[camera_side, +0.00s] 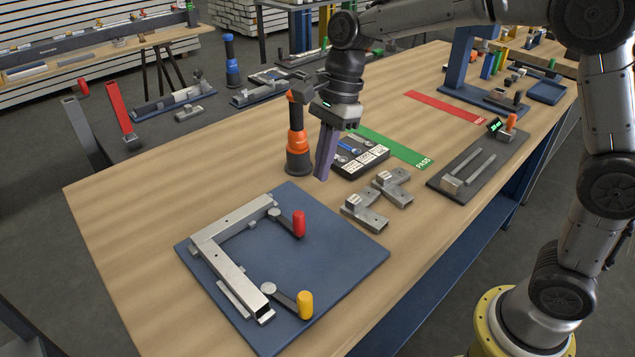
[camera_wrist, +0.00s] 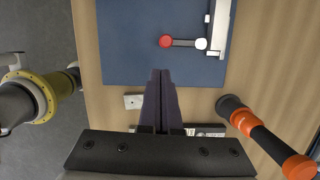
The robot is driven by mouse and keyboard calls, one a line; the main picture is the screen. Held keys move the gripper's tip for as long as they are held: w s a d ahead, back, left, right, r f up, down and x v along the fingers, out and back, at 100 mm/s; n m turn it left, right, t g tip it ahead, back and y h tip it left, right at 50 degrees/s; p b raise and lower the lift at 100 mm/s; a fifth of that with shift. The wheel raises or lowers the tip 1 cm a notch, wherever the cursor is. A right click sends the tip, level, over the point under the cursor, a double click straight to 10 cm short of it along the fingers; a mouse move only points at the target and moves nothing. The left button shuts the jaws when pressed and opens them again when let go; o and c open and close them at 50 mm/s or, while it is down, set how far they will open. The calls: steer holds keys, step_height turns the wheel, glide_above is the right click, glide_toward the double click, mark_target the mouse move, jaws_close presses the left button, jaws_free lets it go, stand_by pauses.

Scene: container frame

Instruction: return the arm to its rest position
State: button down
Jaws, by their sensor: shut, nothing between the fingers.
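My gripper (camera_side: 325,160) points down over the middle of the wooden table (camera_side: 130,215), with its long dark fingers together and nothing between them. In the side view it is beside the black and orange tool (camera_side: 298,140) and near the tray of small parts (camera_side: 360,157). In the wrist view the shut fingers (camera_wrist: 161,75) reach toward the edge of the blue plate (camera_wrist: 130,60). Metal channel pieces (camera_side: 235,240) lie in an angled shape on the blue plate, beside a red-handled clamp (camera_side: 299,223) and a yellow-handled clamp (camera_side: 304,304).
Two grey metal brackets (camera_side: 364,211) lie right of the gripper. A green PASS strip (camera_side: 400,150) and a red strip (camera_side: 445,107) lie farther back. A dark plate with a caliper-like gauge (camera_side: 470,168) is at the right. Bare wood lies at the table's left.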

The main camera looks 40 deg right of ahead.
steer(key=s+d+r+n+t, duration=0.3)
steer(key=s+d+r, duration=0.3)
steer(key=s+r, duration=0.45)
steer(key=s+d+f+n+t+h, duration=0.1)
steer(key=s+d+f+n, duration=0.1)
steer(key=s+f+n, duration=0.2)
steer(key=s+d+f+n+t+h, duration=0.1)
steer(key=s+d+f+n, duration=0.2)
steer(key=s+n, duration=0.5)
steer(key=f+n, duration=0.1)
steer(key=n, duration=0.2)
steer(key=shift+s+f+n+h, duration=0.25)
steer(key=shift+s+n+h, duration=0.05)
steer(key=shift+s+h, duration=0.1)
